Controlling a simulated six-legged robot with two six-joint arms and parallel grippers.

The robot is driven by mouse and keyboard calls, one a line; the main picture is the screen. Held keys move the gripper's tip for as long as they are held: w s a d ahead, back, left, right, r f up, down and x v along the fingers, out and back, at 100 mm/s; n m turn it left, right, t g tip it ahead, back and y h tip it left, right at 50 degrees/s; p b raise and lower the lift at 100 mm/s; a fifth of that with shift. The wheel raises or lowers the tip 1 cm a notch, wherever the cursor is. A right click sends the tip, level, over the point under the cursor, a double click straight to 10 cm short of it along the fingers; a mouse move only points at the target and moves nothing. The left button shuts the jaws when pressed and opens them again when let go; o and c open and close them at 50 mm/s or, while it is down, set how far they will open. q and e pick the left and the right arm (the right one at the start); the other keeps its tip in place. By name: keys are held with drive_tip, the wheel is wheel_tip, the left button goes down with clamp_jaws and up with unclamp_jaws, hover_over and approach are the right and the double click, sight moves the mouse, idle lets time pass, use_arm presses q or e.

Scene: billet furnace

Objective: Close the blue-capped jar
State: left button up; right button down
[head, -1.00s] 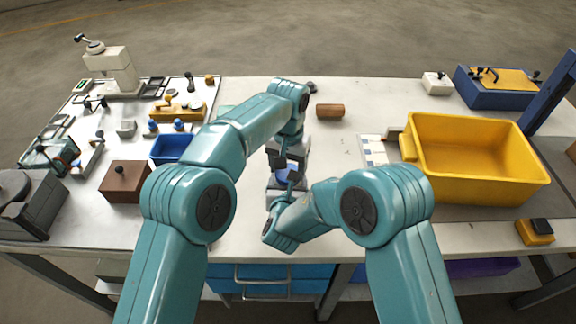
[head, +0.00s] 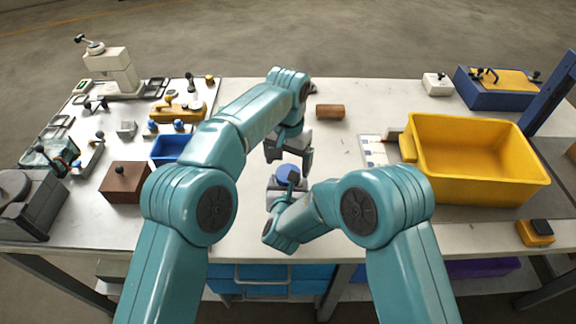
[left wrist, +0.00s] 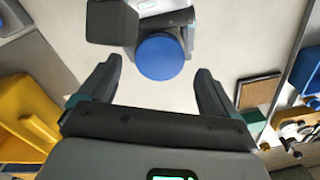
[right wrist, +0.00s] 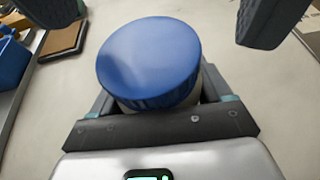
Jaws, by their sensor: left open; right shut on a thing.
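The jar (right wrist: 190,100) shows as a pale sliver under its round blue cap (right wrist: 150,58) in the right wrist view. The cap sits over the jar's top; I cannot tell how tight it is. The cap also shows in the head view (head: 287,173) and the left wrist view (left wrist: 160,56). My right gripper (head: 287,188) is shut on the jar below the cap, its fingertips mostly hidden. My left gripper (head: 289,156) is open and empty, apart from the cap and above it. In the left wrist view, the cap lies ahead of the spread fingers (left wrist: 155,85).
A brown wooden block (head: 330,111) lies behind the grippers. A yellow bin (head: 475,190) stands right. A brown box (head: 125,182) and a blue tray (head: 170,150) stand left among several small parts. Bare tabletop (head: 350,95) lies behind my arms.

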sight(288, 169)
use_arm(q)
wheel_tip(288, 169, up, 2)
drive_tip(key=shift+r+n, duration=0.3)
drive_tip(key=shift+n, duration=0.2)
drive_tip(key=shift+c, duration=0.4)
wheel_tip(288, 169, up, 2)
drive_tip(key=n, duration=0.4)
drive_tip(key=shift+r, duration=0.15)
drive_tip(key=shift+f, duration=4)
